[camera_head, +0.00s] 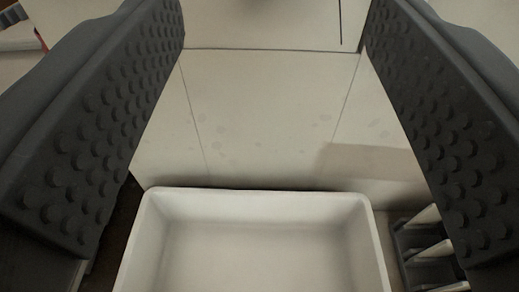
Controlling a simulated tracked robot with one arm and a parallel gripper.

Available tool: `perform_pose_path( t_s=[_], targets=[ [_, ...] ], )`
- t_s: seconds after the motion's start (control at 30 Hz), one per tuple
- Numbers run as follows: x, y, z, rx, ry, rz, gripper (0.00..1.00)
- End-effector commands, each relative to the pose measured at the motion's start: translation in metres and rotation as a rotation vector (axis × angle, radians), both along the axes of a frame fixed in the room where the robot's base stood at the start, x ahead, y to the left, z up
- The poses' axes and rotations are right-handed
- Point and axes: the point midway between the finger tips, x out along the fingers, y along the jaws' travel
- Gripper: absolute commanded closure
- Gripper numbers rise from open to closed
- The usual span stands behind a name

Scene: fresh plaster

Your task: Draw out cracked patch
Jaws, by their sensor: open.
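My gripper (272,95) is open, its two dark studded fingers wide apart at the left and right of the view. Nothing is between the fingers. Beyond them is a pale, flat panelled surface (255,120) with thin seams and a few faint spots. I cannot make out a cracked patch for certain. A dark thin line (341,22) runs upright on the pale surface at the top, near the right finger.
A white empty tray (255,192) with raised walls lies at the bottom middle. A dark rack (420,240) holding pale flat pieces stands at the bottom right, partly cut off. A greyish object with a red edge shows at the top left corner.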

Motion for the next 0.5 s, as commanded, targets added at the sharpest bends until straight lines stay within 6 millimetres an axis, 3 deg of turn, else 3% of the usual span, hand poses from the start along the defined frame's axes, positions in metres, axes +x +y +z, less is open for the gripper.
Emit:
perform_pose_path(
  t_s=[0.17,0.5],
  targets=[
    [0.007,0.002,-0.001,0.007,-0.007,0.005,0.45],
    [0.048,0.003,0.000,0.007,-0.007,0.004,0.45]
  ],
)
